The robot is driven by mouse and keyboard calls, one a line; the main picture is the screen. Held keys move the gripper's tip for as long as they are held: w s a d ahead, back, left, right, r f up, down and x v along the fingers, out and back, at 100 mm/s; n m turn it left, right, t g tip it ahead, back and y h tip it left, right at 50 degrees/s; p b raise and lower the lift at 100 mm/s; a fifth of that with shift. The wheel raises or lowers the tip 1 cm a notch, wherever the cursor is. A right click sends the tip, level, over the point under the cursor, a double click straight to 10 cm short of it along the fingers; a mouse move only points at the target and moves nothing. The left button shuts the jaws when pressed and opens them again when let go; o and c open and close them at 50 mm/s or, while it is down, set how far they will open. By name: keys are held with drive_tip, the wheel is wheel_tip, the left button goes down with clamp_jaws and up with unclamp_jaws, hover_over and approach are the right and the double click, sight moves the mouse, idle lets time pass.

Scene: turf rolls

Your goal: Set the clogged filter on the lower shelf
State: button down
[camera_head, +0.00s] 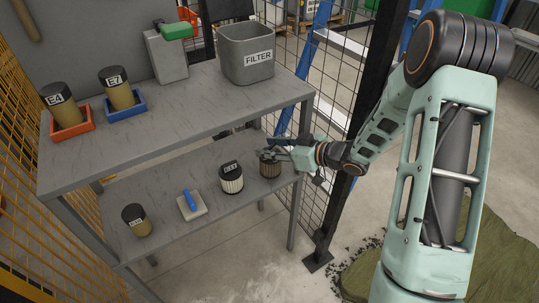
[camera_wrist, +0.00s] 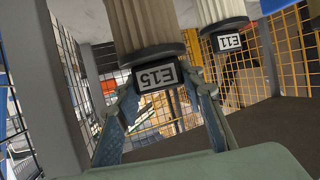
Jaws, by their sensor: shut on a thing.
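The clogged filter (camera_head: 270,167), brown and pleated with a dark cap, is upright at the right end of the lower shelf (camera_head: 160,185). In the wrist view it appears upside down as the filter labelled E15 (camera_wrist: 147,28). My gripper (camera_head: 280,151) is shut on its dark cap, one finger on each side; the fingers also show in the wrist view (camera_wrist: 163,98). The filter's base looks at shelf level, but I cannot tell whether it touches. A cleaner white filter labelled E11 (camera_head: 231,181) stands just left of it and shows in the wrist view (camera_wrist: 221,10).
A blue-handled brush (camera_head: 192,204) and a tan filter (camera_head: 137,220) are further left on the lower shelf. The upper shelf (camera_head: 180,118) overhangs, with a grey FILTER bin (camera_head: 236,72) and filters in an orange tray (camera_head: 73,133) and blue tray (camera_head: 125,110). A mesh fence post (camera_head: 352,130) stands right.

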drive_tip(key=shift+f, duration=1.1)
drive_tip(key=shift+f, duration=0.2)
drive_tip(key=c, duration=1.6)
unclamp_jaws()
drive_tip(key=shift+s, duration=0.1)
drive_tip(key=shift+r, duration=0.2)
drive_tip(key=shift+s+d+r, duration=0.1)
drive_tip(key=shift+d+r, duration=0.1)
drive_tip(key=shift+d, duration=0.15)
drive_tip(key=p+v, duration=0.2)
drive_tip(key=v, duration=0.9)
drive_tip(key=shift+s+d+p, duration=0.1)
drive_tip(key=shift+d+p, duration=0.05)
drive_tip(key=shift+p, duration=0.15)
